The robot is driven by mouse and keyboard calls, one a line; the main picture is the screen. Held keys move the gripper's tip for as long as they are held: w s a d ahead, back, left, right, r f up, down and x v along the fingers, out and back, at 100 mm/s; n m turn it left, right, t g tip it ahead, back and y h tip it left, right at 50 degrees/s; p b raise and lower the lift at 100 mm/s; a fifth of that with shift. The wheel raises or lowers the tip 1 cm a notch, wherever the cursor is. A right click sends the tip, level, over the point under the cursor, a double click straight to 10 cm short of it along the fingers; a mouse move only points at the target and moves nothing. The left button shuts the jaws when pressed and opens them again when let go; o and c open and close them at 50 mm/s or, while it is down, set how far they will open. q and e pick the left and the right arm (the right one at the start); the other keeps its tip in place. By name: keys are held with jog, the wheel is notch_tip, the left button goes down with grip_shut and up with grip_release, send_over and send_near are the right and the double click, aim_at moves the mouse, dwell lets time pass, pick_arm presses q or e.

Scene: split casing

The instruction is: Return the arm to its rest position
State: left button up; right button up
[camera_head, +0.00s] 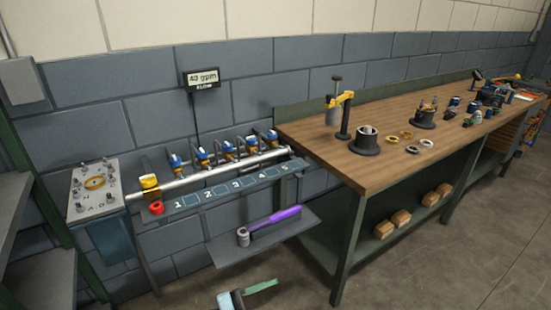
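The scene has a wooden-topped workbench (345,165) on the right. A wall-mounted pipe rack (215,173) with several blue-topped valves and a numbered strip (233,186) stands on the left. A split casing plate (94,190) with bolts and a yellow ring opening is at the far left; I cannot tell if it is the casing itself.
A small shelf (275,245) below the rack holds a purple-handled tool (275,219). The bench carries a black holder (365,147), rings and tools. Open floor (420,270) lies in front.

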pick_arm(q)
jog(key=s+a+f+n+t+y+p, duration=0.1)
jog(key=s+a+f+n+t+y, duration=0.75)
jog(key=a+n+y, duration=0.5)
jog(key=s+a+f+n+g, duration=0.1)
jog(key=s+a+f+g, duration=0.1)
jog(key=s, duration=0.4)
jog(key=s+a+f+n+g+y, duration=0.1)
jog(key=s+a+f+n+g, duration=0.1)
jog(key=s+f, duration=0.2)
jog(key=s+a+f+n+g+y, duration=0.1)
jog(key=s+a+f+n+g, duration=0.1)
jog(key=s, duration=0.6)
jog(key=shift+f+g+p, duration=0.35)
jog(key=shift+f+p, duration=0.05)
pick_arm(e)
jog(key=w+r, duration=0.2)
jog(key=r, duration=0.1)
jog(key=shift+w+t, duration=0.15)
jog(key=shift+t, duration=0.25)
